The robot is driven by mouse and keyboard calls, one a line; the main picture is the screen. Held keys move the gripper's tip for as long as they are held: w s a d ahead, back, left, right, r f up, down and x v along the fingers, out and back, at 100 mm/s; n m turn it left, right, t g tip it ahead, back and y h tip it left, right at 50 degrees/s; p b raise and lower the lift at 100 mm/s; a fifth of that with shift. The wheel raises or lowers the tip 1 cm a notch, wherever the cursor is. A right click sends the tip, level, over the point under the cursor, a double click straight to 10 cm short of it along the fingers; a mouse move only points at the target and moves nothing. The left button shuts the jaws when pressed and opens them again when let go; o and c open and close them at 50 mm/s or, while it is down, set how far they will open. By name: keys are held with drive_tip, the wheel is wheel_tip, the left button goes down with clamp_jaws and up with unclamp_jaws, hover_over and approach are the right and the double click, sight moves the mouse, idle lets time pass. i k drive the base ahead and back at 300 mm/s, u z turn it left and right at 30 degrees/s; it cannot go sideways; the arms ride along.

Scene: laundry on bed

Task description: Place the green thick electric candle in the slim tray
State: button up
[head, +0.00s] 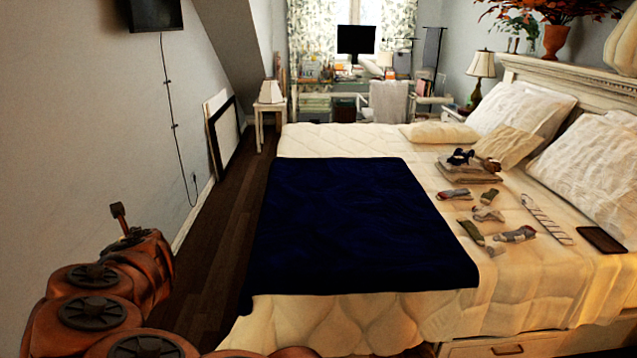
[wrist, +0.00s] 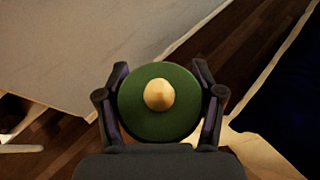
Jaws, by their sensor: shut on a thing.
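The green candle (wrist: 137,118) shows from its top in the wrist view, thick and round with a yellow flame-shaped tip. My gripper (wrist: 160,100) is shut on it, with one dark finger on each side. The candle is held above the wooden floor beside the bed. In the head view my arm is at the lower left, and I cannot make out the candle there. A flat dark rectangular thing (head: 602,240) lies on the bed at the right, and a long narrow pale outlined thing (head: 546,219) lies beside it. I cannot tell which is the slim tray.
A dark blue blanket (head: 350,225) covers the near left of the bed. Several socks (head: 471,231) and a folded stack (head: 468,172) lie right of it. Pillows line the headboard. A framed panel (head: 226,140) leans on the left wall. The floor strip left of the bed is clear.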

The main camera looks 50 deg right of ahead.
sight(601, 240)
drive_tip(key=u, duration=1.7)
drive_tip(key=k, duration=2.7)
drive_tip(key=u, duration=1.25)
drive_tip(key=k, duration=1.1)
drive_tip(key=z, duration=2.7)
